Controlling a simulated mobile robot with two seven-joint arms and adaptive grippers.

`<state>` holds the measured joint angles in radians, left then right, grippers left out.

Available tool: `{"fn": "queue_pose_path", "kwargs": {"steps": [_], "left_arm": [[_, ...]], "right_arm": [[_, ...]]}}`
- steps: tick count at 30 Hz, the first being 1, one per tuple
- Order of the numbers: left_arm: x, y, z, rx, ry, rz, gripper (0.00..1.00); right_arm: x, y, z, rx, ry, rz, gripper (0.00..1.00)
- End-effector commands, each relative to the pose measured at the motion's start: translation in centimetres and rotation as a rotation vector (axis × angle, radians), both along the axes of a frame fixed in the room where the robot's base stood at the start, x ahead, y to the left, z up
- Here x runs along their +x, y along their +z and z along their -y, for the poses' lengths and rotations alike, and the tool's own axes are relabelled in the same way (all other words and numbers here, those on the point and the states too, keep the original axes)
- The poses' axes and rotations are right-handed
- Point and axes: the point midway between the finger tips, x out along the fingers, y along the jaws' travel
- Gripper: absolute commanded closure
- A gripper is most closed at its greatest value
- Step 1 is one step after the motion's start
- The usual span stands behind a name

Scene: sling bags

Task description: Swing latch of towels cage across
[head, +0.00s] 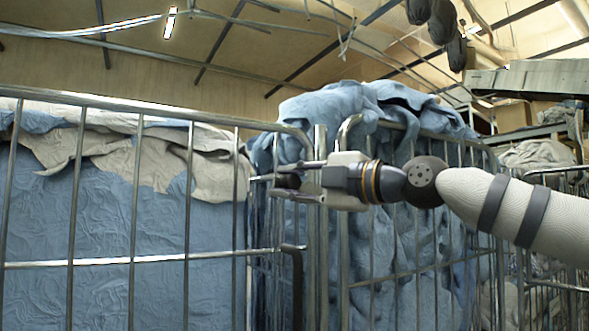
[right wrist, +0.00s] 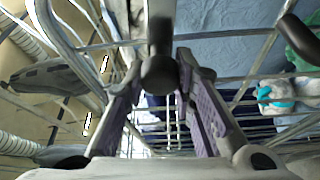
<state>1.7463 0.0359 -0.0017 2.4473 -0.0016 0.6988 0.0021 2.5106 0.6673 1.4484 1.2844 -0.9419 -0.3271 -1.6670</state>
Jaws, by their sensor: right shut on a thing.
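The towels cage (head: 190,190) is a metal bar cage at the left of the head view, filled with blue and beige towels (head: 150,220). My right gripper (head: 288,182) is at the cage's right upper corner, reaching in from the right. It is shut on a dark latch (right wrist: 158,70), whose rounded end shows between the purple-padded fingers in the right wrist view. In the head view the fingers mostly hide the latch. A dark hooked bar (head: 297,285) hangs lower at the same corner. My left gripper is not in view.
A second cage (head: 420,270) heaped with blue cloth (head: 350,105) stands close behind my right gripper and forearm. More cages and cloth (head: 540,153) are at the far right. Dark bags (head: 442,20) hang overhead. Little free room shows between the cages.

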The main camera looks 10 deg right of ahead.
Motion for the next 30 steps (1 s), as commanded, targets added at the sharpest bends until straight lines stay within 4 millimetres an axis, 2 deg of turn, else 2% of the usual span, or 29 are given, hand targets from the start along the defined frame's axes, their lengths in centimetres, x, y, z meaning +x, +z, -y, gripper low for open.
{"fn": "queue_pose_path", "kwargs": {"steps": [9, 26, 27, 30], "left_arm": [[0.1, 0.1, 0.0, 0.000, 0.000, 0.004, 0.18], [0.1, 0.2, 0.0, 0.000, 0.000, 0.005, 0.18], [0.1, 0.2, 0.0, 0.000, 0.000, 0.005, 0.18], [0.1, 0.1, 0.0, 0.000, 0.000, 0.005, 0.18]], "right_arm": [[0.0, -1.3, 0.0, -0.114, -0.001, 0.042, 1.00], [0.0, -1.8, -0.1, -0.145, -0.001, 0.051, 1.00], [0.0, -1.8, -0.1, -0.145, -0.001, 0.051, 0.74], [0.0, -1.8, -0.1, -0.144, -0.001, 0.050, 0.55]]}}
